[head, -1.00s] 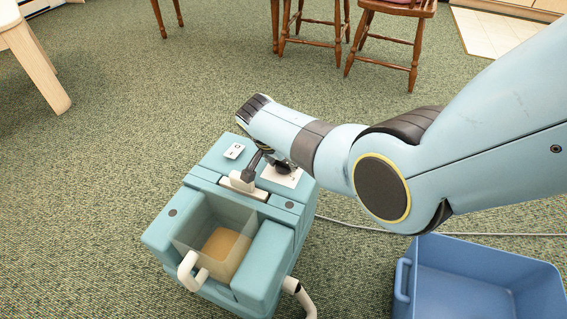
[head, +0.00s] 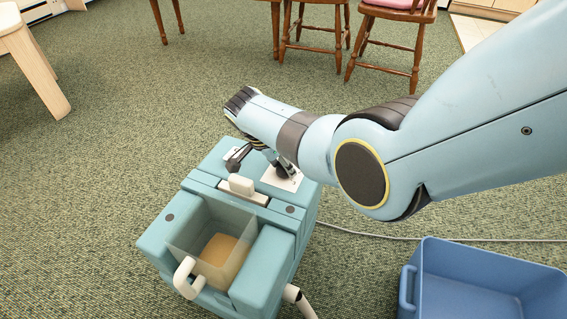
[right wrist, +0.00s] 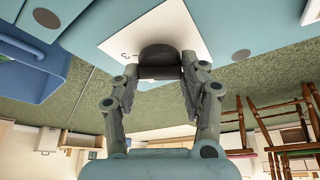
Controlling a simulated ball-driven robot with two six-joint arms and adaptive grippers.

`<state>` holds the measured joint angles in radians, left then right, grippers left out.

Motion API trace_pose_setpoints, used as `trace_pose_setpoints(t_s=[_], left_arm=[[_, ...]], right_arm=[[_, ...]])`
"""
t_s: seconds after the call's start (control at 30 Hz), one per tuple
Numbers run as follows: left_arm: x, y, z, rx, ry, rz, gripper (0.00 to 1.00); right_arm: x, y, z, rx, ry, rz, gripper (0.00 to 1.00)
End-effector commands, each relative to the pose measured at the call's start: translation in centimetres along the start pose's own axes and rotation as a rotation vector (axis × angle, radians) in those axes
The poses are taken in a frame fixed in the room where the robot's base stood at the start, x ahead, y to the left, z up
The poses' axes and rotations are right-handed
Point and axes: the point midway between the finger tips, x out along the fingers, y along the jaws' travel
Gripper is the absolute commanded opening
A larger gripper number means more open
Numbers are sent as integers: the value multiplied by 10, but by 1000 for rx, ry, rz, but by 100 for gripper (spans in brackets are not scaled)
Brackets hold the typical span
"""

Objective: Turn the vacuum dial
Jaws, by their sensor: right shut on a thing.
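The vacuum (head: 162,238) is a teal, boxy machine with a clear bin and a white handle at its front. Its dial (right wrist: 160,54) is a dark, rounded knob on a white plate (right wrist: 120,37), which also shows at the right of the vacuum's top in the head view (head: 292,184). My right gripper (right wrist: 161,70) is shut on the dial, one finger on each side. In the head view my right gripper (head: 280,166) and wrist largely cover the dial. My left gripper is not in view.
A blue open bin (head: 480,290) stands on the carpet right of the vacuum. A cable (head: 385,236) runs along the floor behind that bin. Wooden chairs (head: 400,45) stand at the back, and a pale table leg (head: 45,75) at the far left. The carpet left of the vacuum is clear.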

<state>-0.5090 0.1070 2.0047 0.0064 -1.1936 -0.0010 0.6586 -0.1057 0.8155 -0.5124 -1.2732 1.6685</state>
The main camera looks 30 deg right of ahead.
Motion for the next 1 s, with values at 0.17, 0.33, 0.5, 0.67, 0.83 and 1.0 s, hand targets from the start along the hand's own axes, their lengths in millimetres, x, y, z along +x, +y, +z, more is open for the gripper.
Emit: trace_pose_setpoints(t_s=[0.17, 0.33, 0.5, 0.67, 0.83, 1.0], left_arm=[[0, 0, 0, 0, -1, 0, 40], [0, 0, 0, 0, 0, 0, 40], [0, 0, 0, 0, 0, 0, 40], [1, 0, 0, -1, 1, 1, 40], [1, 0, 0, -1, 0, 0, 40], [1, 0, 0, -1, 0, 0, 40]], right_arm=[[1, 1, 2, -1, -3, 1, 11], [0, 1, 1, -1, -2, 1, 65], [0, 0, 1, -1, -1, 0, 67], [-2, 0, 1, -1, -1, -1, 67], [-22, -1, 1, 0, -1, -4, 67], [-60, 0, 2, 0, -3, -4, 67]])
